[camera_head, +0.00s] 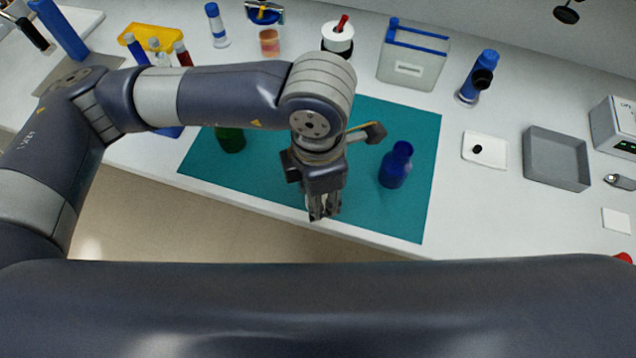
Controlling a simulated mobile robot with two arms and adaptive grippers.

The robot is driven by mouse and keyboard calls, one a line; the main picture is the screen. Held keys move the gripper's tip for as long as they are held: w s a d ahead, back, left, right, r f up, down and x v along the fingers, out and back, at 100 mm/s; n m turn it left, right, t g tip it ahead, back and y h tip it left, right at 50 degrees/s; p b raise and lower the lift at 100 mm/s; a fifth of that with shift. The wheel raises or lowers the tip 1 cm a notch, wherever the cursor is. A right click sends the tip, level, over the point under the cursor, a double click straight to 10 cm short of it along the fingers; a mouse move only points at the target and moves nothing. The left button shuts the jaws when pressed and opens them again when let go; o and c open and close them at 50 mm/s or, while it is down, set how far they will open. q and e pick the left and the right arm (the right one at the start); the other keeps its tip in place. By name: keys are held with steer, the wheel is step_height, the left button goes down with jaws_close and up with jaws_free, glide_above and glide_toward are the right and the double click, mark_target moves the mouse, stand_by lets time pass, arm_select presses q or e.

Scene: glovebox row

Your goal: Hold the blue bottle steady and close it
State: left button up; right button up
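The blue bottle (396,168) stands upright on the teal mat (405,225), right of the middle of the view. Its neck points up; I cannot tell whether anything sits on its mouth. A small black piece, possibly a cap (477,149), lies on a white pad (494,159) to the right of the mat. My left gripper (323,212) points down over the mat's front part, left of the bottle and apart from it. Its fingers look close together, but their gap is not clear. My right gripper is not in view.
A green bottle (230,139) stands on the mat's left, partly behind my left arm. A grey tray (557,157) is at right. A clear box (412,55), a blue-topped tube (478,78) and a white container (338,38) stand behind the mat.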

arm_select(q)
steer(key=shift+w+a+m, duration=0.35)
steer(key=shift+a+m, duration=0.15)
steer(key=w+a+m, duration=0.1)
steer(key=a+m, duration=0.1)
steer(key=m, duration=0.1)
steer(key=w+a+m, duration=0.1)
steer(key=a+m, duration=0.2)
steer(key=w+a+m, duration=0.1)
steer(key=a+m, duration=0.2)
steer(key=shift+w+a+r, duration=0.25)
steer(key=shift+w+r, duration=0.05)
steer(key=shift+r, duration=0.1)
steer(key=w+a+r+m, duration=0.1)
steer(key=a+m, duration=0.8)
steer(key=m, duration=0.2)
steer(key=shift+w+a+r, duration=0.3)
steer(key=shift+a+r, duration=0.05)
steer(key=shift+a, duration=0.05)
steer(key=shift+d, duration=0.1)
